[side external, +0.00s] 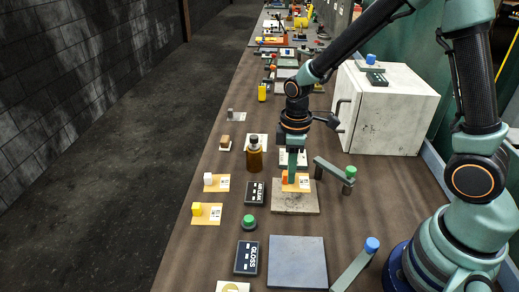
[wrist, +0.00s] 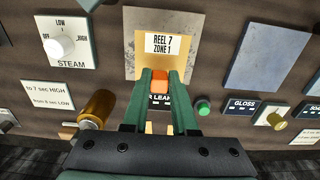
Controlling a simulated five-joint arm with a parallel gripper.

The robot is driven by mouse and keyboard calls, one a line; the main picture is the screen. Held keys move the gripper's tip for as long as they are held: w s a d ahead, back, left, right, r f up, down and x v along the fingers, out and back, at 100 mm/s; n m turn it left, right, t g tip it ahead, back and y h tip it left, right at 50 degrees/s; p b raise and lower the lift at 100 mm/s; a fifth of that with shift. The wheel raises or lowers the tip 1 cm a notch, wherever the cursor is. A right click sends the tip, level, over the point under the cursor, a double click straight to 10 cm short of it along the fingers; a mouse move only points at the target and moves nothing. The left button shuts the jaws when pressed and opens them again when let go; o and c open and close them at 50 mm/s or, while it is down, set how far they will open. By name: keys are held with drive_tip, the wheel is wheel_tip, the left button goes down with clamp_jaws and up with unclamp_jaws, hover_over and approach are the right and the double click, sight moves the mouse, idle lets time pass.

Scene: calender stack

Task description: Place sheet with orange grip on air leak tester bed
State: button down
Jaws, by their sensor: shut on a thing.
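My gripper (side external: 291,178) is shut on the orange grip (wrist: 160,79) of a tan sheet (side external: 303,183). In the wrist view the sheet's white label (wrist: 163,44) reads REEL 7 ZONE 1. The sheet overlaps the far part of the pale air leak tester bed (side external: 296,204); the bed's edge also shows around the sheet in the wrist view (wrist: 165,16). I cannot tell whether the sheet touches the bed. The AIR LEAK sign (side external: 256,193) stands left of the bed, and my fingers partly cover it in the wrist view.
Sheets with white (side external: 208,179) and yellow (side external: 197,209) grips lie left. A brown bottle (side external: 254,157) stands near my gripper. A green-knobbed lever (side external: 335,171) is right of the bed. A green button (side external: 249,223) and grey gloss bed (side external: 297,263) are nearer; a white box (side external: 388,110) stands behind right.

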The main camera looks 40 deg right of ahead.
drive_tip(key=shift+f, duration=1.95)
drive_tip(key=shift+f, duration=0.15)
drive_tip(key=c, duration=0.7)
unclamp_jaws()
wheel_tip(320, 180, up, 13)
drive_tip(key=s+d+r+m+t, duration=0.2)
drive_tip(key=s+r+m+t, duration=0.3)
drive_tip(key=s+r+m, duration=0.3)
drive_tip(key=shift+d+r+m+t, duration=0.25)
drive_tip(key=shift+r+m, duration=0.25)
drive_tip(key=shift+r, duration=0.3)
